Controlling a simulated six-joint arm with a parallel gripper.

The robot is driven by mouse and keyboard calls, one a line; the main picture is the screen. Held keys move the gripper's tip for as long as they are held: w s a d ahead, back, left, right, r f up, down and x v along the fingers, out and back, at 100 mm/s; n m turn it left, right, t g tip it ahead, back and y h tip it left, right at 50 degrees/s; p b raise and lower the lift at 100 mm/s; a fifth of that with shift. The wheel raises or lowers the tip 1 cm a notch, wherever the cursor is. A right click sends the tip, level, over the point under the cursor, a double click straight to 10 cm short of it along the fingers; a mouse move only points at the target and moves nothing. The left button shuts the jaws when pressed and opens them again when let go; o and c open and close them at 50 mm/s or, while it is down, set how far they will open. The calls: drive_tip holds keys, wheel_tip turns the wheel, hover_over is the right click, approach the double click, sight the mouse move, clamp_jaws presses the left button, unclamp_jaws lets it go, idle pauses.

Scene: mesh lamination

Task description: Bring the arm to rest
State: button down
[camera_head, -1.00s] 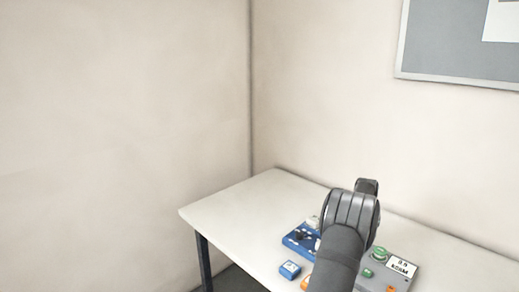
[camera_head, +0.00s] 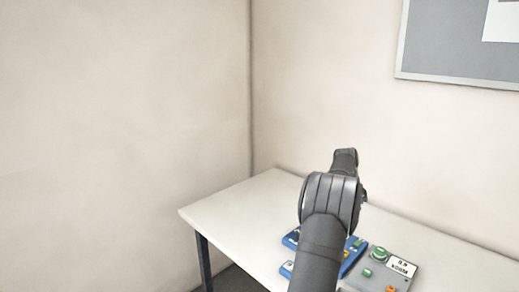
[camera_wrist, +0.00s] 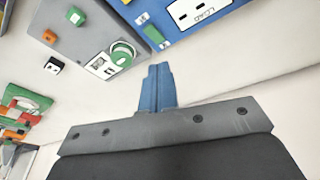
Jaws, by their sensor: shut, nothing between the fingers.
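My gripper (camera_wrist: 158,88) shows in the wrist view with its two blue fingers pressed together and nothing between them. It hangs above the white table (camera_wrist: 215,85), clear of the devices. In the head view my arm covers part of the table, and the gripper's fingers are hidden behind it. A blue device (camera_head: 352,258) and a grey box with a green knob (camera_head: 380,270) stand by the arm. In the wrist view the grey box (camera_wrist: 85,35) is at upper left and the blue device (camera_wrist: 180,12) is at the top.
A small black cube with a white face (camera_wrist: 54,65) lies beside the grey box. A green, orange and white item (camera_wrist: 20,112) is at the left of the wrist view. The table's left end (camera_head: 230,205) is bare. A grey board (camera_head: 450,45) hangs on the wall.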

drive_tip(key=shift+s+a+r+m+h, duration=0.1)
drive_tip(key=shift+a+r+m+h, duration=0.25)
drive_tip(key=shift+a+r+m, duration=0.3)
drive_tip(key=shift+a+r+m+h, duration=0.3)
drive_tip(key=shift+a+r+m, duration=0.1)
drive_tip(key=shift+a+m, duration=0.4)
drive_tip(key=shift+s+a+r+m+h, duration=0.1)
drive_tip(key=shift+a+r+m+h, duration=0.25)
drive_tip(key=shift+a+r+m, duration=0.3)
drive_tip(key=shift+f, duration=0.1)
drive_tip(key=c, duration=1.9)
unclamp_jaws()
drive_tip(key=shift+a, duration=0.15)
drive_tip(key=o, duration=1.9)
drive_tip(key=a+r+n+g, duration=0.1)
drive_tip(key=a+r+n, duration=0.2)
drive_tip(key=a+n, duration=0.5)
drive_tip(key=a, duration=0.5)
drive_tip(key=shift+a+y, duration=0.2)
drive_tip(key=shift+y, duration=0.1)
drive_tip(key=x, duration=0.9)
drive_tip(key=shift+s+a+f+n, duration=0.2)
drive_tip(key=shift+a+f+n, duration=0.1)
drive_tip(key=shift+f+n, duration=0.1)
